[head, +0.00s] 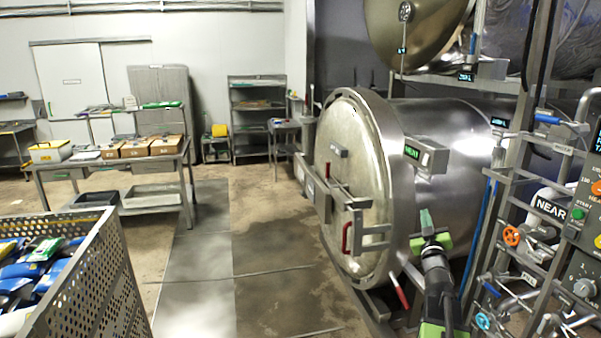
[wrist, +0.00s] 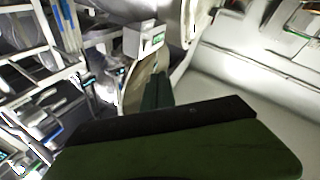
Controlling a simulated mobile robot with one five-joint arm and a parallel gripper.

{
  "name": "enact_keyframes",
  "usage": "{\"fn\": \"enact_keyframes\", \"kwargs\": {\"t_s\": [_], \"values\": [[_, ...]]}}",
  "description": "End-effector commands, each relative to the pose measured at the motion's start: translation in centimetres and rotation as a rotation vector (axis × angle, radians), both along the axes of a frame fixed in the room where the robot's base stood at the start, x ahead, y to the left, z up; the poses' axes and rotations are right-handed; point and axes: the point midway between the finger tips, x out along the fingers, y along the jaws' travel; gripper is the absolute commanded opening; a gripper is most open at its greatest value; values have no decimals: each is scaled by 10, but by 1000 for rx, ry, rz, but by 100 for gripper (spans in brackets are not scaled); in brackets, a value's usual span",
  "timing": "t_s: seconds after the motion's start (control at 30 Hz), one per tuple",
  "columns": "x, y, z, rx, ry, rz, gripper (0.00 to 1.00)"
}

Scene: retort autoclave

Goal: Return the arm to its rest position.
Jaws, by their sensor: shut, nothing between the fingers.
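My gripper (head: 427,222) is at the end of my raised arm, right of centre in the head view, with its fingers together and nothing held. It stands in front of the steel retort vessel (head: 455,165). The vessel's round door (head: 350,140) is closed against its front, with red handles (head: 347,238) low on it. Whether the fingers touch the vessel cannot be told. In the wrist view the dark green gripper body (wrist: 180,148) fills the lower part, and the fingers (wrist: 157,92) point away from the camera.
A control panel (head: 585,215) and pipe racks with valves, including an orange handwheel (head: 511,236), stand at the right. A perforated crate (head: 95,285) of pouches is at the lower left. A steel table (head: 100,165) with boxes stands behind it. The floor (head: 205,260) between is open.

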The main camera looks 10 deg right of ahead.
Motion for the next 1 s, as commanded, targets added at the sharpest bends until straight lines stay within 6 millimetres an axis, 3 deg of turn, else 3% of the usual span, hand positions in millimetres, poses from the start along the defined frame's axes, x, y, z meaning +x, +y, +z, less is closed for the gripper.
{"fn": "enact_keyframes", "kwargs": {"t_s": [0.03, 0.1, 0.2, 0.27, 0.37, 0.47, 0.5, 0.6, 0.63, 0.7, 0.8, 0.9, 1.0], "values": [[24, 44, -9, 40, 23, 44, 0], [51, 97, -27, 111, 77, 82, 0], [77, 174, -63, 224, 198, 119, 0], [84, 218, -90, 292, 294, 133, 0], [79, 290, -140, 402, 488, 148, 0], [53, 354, -194, 503, 724, 148, 0], [35, 376, -215, 539, 830, 142, 0], [-23, 412, -262, 631, 1114, 109, 0], [-43, 415, -272, 660, 1197, 91, 0], [-85, 422, -289, 712, 1374, 60, 0], [-129, 432, -298, 752, 1556, 36, 0], [-150, 434, -299, 759, 1652, 19, 0], [-156, 433, -299, 754, 1677, 15, 0]]}}
